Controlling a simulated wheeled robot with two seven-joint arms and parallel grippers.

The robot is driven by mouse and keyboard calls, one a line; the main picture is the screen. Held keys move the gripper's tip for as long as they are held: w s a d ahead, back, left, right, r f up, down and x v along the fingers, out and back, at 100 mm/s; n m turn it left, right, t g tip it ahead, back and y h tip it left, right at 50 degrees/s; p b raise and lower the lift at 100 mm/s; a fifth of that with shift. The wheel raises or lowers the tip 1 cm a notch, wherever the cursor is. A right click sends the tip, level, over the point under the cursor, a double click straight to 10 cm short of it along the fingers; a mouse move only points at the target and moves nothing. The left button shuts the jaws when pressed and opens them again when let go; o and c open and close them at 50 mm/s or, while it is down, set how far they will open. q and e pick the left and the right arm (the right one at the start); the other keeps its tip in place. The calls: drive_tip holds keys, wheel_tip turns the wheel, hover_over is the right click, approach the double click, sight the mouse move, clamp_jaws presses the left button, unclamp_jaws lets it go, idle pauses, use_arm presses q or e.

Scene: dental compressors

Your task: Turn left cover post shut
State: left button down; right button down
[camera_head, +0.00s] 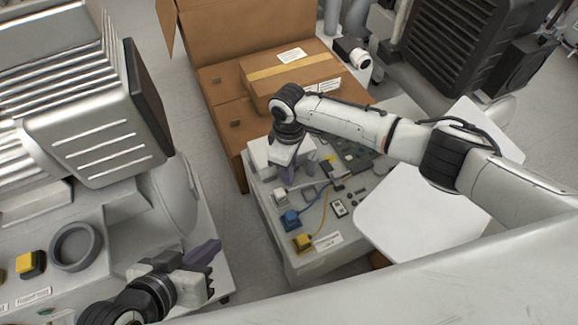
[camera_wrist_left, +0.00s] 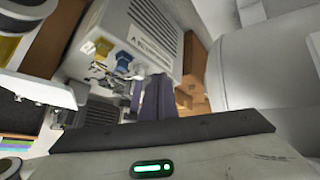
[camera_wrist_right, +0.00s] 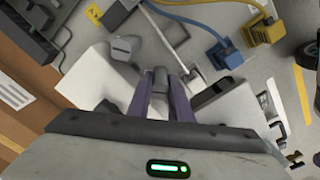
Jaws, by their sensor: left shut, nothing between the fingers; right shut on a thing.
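The compressor unit's pale top panel (camera_head: 275,225) stands in the middle of the head view. My right gripper (camera_head: 280,165) points down at its far left corner, beside a white block. In the right wrist view the purple fingers of this gripper (camera_wrist_right: 162,98) are shut on a short grey post (camera_wrist_right: 160,80), between two white blocks (camera_wrist_right: 98,82). The arm hides much of the post in the head view. I cannot tell how far the post is turned. My left gripper (camera_head: 208,252) is shut and empty at the lower left; its fingers also show in the left wrist view (camera_wrist_left: 156,98).
A blue connector (camera_head: 290,219) and a yellow connector (camera_head: 302,242) sit on the panel with cables. A white sheet-like cover (camera_head: 405,225) lies to the right. Cardboard boxes (camera_head: 290,80) stand behind. A large grey machine (camera_head: 100,140) is at left, with floor between.

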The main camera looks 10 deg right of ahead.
drive_tip(key=shift+r+n+p, duration=0.15)
drive_tip(key=shift+n+p, duration=0.3)
drive_tip(key=shift+n, duration=0.85)
drive_tip(key=n+p, duration=0.1)
drive_tip(key=n, duration=0.2)
use_arm(q)
drive_tip(key=shift+s+a+r+n+y+p, duration=0.1)
drive_tip(key=shift+s+a+n+y+p, duration=0.1)
drive_tip(key=shift+a, duration=0.25)
drive_tip(key=shift+s+a+n+y+p, duration=0.1)
drive_tip(key=shift+a+y+p, duration=0.1)
drive_tip(key=shift+a, duration=0.2)
use_arm(e)
drive_tip(key=shift+n, duration=1.9)
drive_tip(key=c, duration=1.6)
unclamp_jaws()
use_arm(q)
drive_tip(key=shift+w, duration=0.1)
drive_tip(key=shift+r, duration=0.1)
